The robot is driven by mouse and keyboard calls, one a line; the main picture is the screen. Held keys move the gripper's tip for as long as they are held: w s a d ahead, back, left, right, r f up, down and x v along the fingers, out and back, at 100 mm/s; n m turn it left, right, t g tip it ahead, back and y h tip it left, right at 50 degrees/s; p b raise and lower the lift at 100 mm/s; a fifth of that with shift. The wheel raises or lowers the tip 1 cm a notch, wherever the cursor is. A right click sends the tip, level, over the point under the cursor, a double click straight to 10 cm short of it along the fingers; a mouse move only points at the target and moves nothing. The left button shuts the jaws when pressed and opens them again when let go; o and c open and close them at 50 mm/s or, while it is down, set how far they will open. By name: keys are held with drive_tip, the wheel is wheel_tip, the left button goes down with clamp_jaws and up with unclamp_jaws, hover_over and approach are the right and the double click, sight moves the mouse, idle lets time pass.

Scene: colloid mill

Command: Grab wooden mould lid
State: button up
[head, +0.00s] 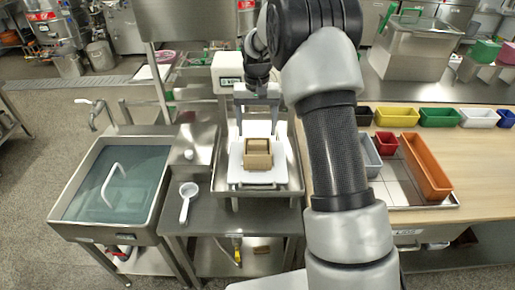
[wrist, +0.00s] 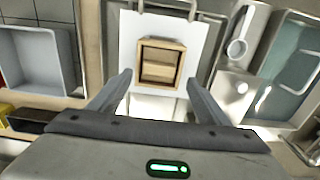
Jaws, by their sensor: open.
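A small wooden mould (head: 257,160) stands on a white board (head: 238,174) on the steel stand in the middle of the head view. In the wrist view the mould (wrist: 145,65) is a square wooden frame, with a paler wooden piece (wrist: 160,70) inside it that may be the lid; I cannot tell for sure. My gripper (wrist: 159,77) is open, with its two fingers apart and nothing between them. It points toward the mould from above, apart from it.
A water-filled sink (head: 110,180) is at left, with a white ladle (head: 187,195) between it and the stand. A wooden worktop at right holds coloured bins, including an orange tray (head: 426,168). A white-fronted machine (head: 228,70) stands close behind the mould.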

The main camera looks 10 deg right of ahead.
sight(258, 142)
wheel_tip(258, 142, down, 4)
drive_tip(key=shift+s+d+f, duration=0.1)
drive_tip(key=shift+f, duration=0.1)
drive_tip(key=shift+c, duration=0.4)
drive_tip(key=c, duration=1.1)
drive_tip(key=shift+o, duration=0.2)
drive_tip(key=shift+r, duration=0.15)
